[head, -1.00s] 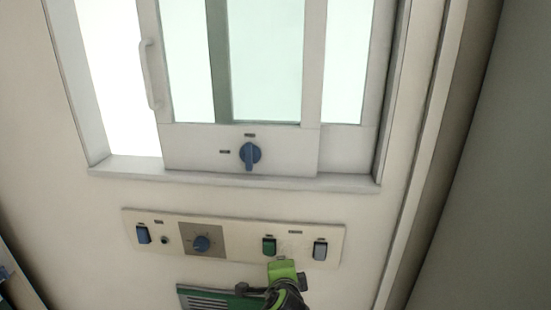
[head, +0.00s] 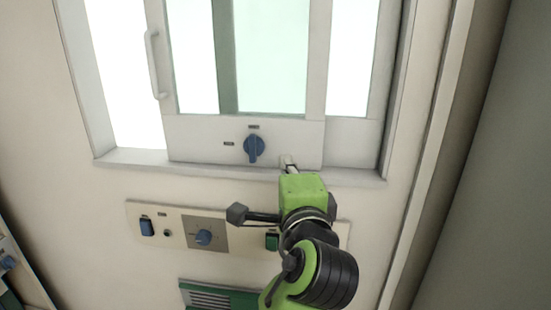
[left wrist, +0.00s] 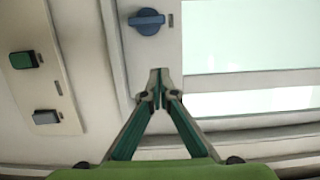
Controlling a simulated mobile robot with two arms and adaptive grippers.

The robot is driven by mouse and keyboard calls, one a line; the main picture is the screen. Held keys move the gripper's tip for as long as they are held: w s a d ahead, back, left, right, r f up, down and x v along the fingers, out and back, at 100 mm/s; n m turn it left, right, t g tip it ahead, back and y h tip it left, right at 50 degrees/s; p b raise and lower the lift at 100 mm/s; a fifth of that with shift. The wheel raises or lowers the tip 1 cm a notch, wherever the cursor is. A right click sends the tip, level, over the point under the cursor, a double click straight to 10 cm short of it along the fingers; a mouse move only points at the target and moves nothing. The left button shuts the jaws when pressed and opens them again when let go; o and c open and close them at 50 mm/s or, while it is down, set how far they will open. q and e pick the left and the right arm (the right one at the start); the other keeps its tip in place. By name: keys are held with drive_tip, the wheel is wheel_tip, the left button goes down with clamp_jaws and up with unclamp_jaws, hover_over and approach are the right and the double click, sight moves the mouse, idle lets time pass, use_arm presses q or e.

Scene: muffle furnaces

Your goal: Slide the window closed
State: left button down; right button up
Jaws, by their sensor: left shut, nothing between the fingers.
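The sliding window (head: 205,140) is a pale framed pane with a blue knob (head: 254,148) on its lower rail and a vertical handle (head: 154,64) on its left side. A bright open gap (head: 125,75) shows to the left of the sash. My left gripper (head: 288,163) is shut and empty, with its tips at the lower rail, right of the knob. In the left wrist view the shut fingertips (left wrist: 159,75) lie over the rail's edge near the blue knob (left wrist: 147,22). Whether they touch it I cannot tell. My right gripper is not in view.
A control panel (head: 178,222) with switches and a blue dial sits below the sill (head: 130,163). A green vent (head: 218,296) is under it. My left arm covers the panel's right part. A wall edge (head: 425,140) stands to the right.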

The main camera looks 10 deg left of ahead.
use_arm(q)
drive_tip(key=p, duration=0.2)
approach(262, 139)
drive_tip(key=w+d, duration=0.2)
drive_tip(key=w, duration=0.3)
drive_tip(key=shift+d+r, duration=0.2)
drive_tip(key=shift+d, duration=0.2)
drive_tip(key=a, duration=0.1)
drive_tip(key=a+p, duration=0.1)
drive_tip(key=a, duration=0.1)
drive_tip(key=shift+w+a+f, duration=0.1)
drive_tip(key=shift+w, duration=0.25)
drive_tip(key=shift+s+a, duration=0.1)
drive_tip(key=shift+a, duration=0.4)
drive_tip(key=shift+d+f, duration=0.1)
